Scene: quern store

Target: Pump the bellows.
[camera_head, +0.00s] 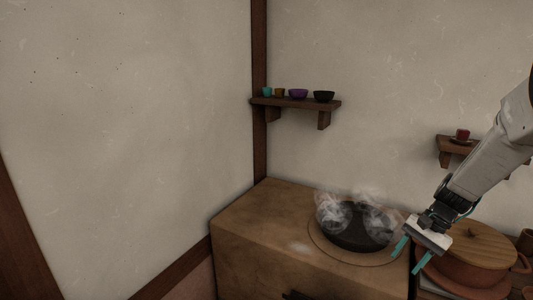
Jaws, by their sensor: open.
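No bellows can be made out in the head view. My gripper (409,257) is at the lower right, with its two teal fingers spread apart and nothing between them. It points down and to the left, at the right edge of the clay stove (260,233). A dark round pan (357,238) sits on the stove top, left of my gripper, with pale smoke or steam above it. A dark shape (297,295) shows at the stove's front at the bottom edge; it is cut off and I cannot tell what it is.
A lidded brown pot (478,246) stands right of the stove, close behind my gripper. A wall shelf (300,103) holds several small cups and bowls. The plain wall at left is bare.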

